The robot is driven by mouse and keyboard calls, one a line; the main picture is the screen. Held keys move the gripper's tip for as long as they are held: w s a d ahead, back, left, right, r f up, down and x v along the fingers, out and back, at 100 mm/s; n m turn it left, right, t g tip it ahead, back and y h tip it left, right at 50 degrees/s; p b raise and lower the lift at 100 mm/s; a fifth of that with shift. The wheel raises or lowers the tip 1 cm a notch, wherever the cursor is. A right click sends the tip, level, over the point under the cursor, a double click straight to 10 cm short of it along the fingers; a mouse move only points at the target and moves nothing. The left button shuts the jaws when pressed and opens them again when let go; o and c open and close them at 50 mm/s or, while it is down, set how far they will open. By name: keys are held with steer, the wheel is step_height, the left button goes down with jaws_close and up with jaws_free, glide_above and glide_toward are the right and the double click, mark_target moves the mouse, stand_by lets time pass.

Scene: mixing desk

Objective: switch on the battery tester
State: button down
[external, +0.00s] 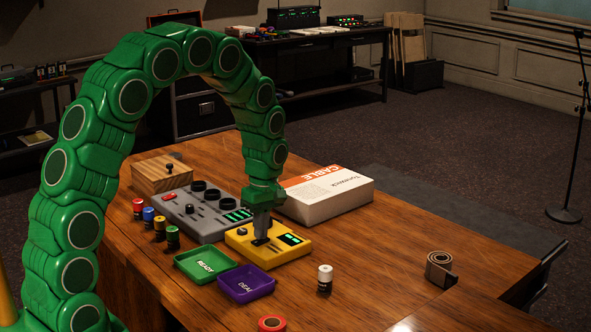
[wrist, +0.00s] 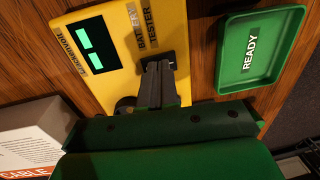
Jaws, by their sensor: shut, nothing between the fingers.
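The yellow battery tester (external: 270,253) sits on the wooden desk. Its display (external: 290,239) shows lit green blocks. In the wrist view the tester (wrist: 107,82) carries its name label, and two bright green blocks show on its display (wrist: 92,45). My gripper (external: 262,236) points down over the tester, beside the display. Its fingers are shut together with nothing between them. In the wrist view the fingertips (wrist: 158,66) are at a dark patch on the tester's face. They hide most of that patch, so I cannot tell the switch's position or whether they touch it.
A green READY tray (external: 189,274) and a purple DEAD tray (external: 237,296) lie in front of the tester. A grey mixer (external: 190,222), a white-and-orange box (external: 325,207) and several batteries stand around. A white battery (external: 325,274) and a tape roll (external: 440,262) are to the right.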

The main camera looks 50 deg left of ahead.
mark_target(256, 242)
steer(key=shift+r, duration=0.1)
step_height(256, 242, up, 14)
steer(key=s, duration=0.1)
steer(key=shift+s+f, duration=0.2)
steer(key=shift+s, duration=0.2)
stand_by(0.5)
